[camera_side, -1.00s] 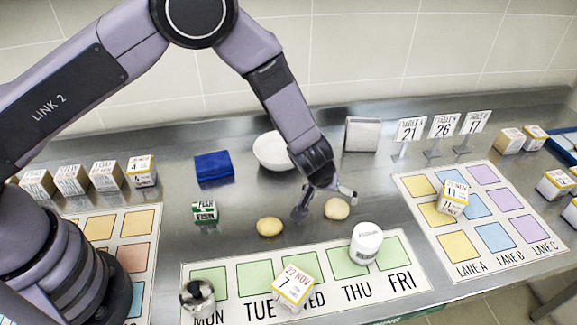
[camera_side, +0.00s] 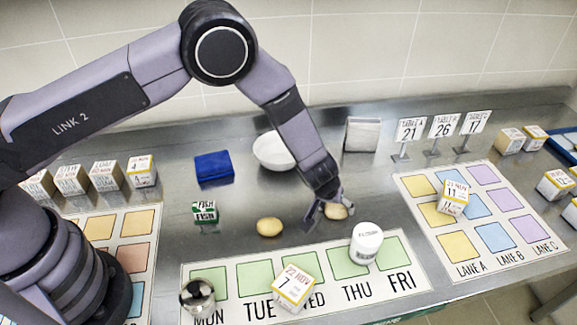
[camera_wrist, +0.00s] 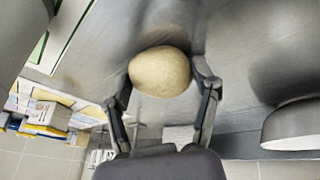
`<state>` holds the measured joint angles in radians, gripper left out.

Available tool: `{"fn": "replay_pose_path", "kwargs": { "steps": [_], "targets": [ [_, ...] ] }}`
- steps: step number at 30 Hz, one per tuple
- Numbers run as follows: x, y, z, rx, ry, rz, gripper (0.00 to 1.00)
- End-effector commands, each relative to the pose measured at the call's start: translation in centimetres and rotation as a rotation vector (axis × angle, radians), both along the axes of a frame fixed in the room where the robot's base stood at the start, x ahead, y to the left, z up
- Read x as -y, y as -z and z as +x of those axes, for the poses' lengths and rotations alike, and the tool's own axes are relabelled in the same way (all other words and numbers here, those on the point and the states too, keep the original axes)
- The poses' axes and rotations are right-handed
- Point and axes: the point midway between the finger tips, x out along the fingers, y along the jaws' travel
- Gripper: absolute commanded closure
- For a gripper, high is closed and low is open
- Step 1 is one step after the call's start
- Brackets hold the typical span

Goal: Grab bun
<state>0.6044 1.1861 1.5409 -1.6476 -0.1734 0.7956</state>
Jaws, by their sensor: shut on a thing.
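Two round tan buns are on the steel counter. The right bun (camera_side: 336,211) is between the fingers of my gripper (camera_side: 330,206), which is shut on it at counter level. In the wrist view the same bun (camera_wrist: 160,72) sits between the two black fingertips (camera_wrist: 164,82), one on each side of it. The other bun (camera_side: 269,227) lies to the left, apart from my gripper. In the side view my fingers hide part of the held bun.
A white jar (camera_side: 366,243) stands just in front of the held bun. A white bowl (camera_side: 274,151) and a napkin holder (camera_side: 361,134) stand behind. A fish tin (camera_side: 205,213) and a blue box (camera_side: 214,167) are left. Number signs (camera_side: 442,127) stand back right.

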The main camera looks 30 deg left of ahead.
Motion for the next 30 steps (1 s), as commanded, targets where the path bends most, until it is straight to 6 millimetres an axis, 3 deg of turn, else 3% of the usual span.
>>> {"fn": "replay_pose_path", "kwargs": {
  "steps": [5,17,25,30],
  "targets": [
    [0.0,0.0,0.0,0.0,0.0,0.0,0.73],
    [0.0,-0.8,0.0,0.001,-0.001,-0.001,0.73],
    [0.0,-3.5,0.0,0.001,-0.002,-0.001,0.73],
    [-1.3,-6.3,-2.1,0.001,0.003,0.001,0.73]
  ]
}}
